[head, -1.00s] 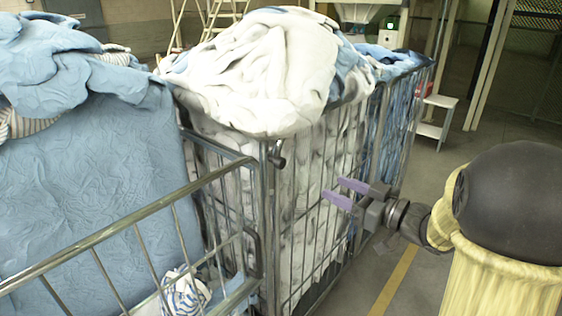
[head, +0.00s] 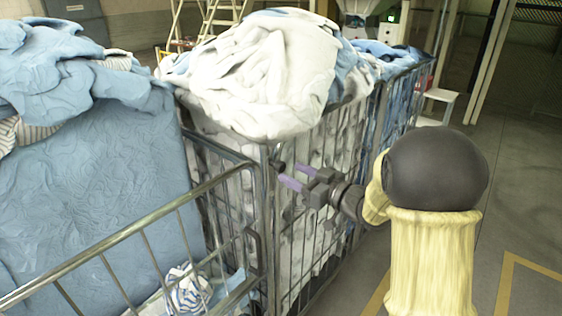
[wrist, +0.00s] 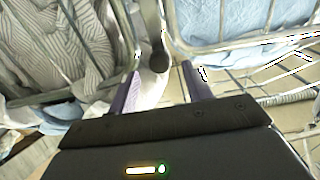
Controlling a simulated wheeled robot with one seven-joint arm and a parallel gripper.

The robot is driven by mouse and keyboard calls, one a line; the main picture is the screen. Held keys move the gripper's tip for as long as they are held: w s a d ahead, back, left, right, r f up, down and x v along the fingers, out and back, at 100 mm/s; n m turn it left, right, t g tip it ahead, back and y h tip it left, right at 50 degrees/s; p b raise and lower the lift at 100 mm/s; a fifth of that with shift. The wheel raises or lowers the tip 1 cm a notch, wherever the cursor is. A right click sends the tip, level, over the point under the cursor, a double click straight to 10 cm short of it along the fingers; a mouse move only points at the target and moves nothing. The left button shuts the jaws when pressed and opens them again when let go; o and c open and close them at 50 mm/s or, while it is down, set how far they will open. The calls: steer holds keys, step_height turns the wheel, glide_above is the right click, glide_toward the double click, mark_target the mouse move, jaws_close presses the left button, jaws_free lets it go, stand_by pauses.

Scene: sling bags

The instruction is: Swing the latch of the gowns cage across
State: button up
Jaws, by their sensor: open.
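A wire cage (head: 267,228) heaped with white cloth (head: 255,70) stands mid-picture in the head view. No label shows which cage is the gowns cage. A dark, round-ended latch knob (head: 277,165) sticks out near the top of its corner post. In the wrist view the knob (wrist: 159,62) lies between the two purple fingertips, a little beyond them. My gripper (head: 297,176) is open and empty, with its fingers pointing at the knob from the right. I cannot tell whether either finger touches it.
On the left, a cage with blue cloth (head: 90,190) has a slanting metal rail (head: 130,232) across the foreground. Another cage with blue cloth (head: 400,110) stands behind. A small white step (head: 440,100) stands farther back. The floor at right (head: 520,215) is clear.

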mark_target(283, 168)
steer(key=p+x, duration=0.1)
steer(key=x, duration=0.4)
steer(key=shift+w+a+p, duration=0.15)
steer(key=shift+p, duration=0.2)
jaws_close()
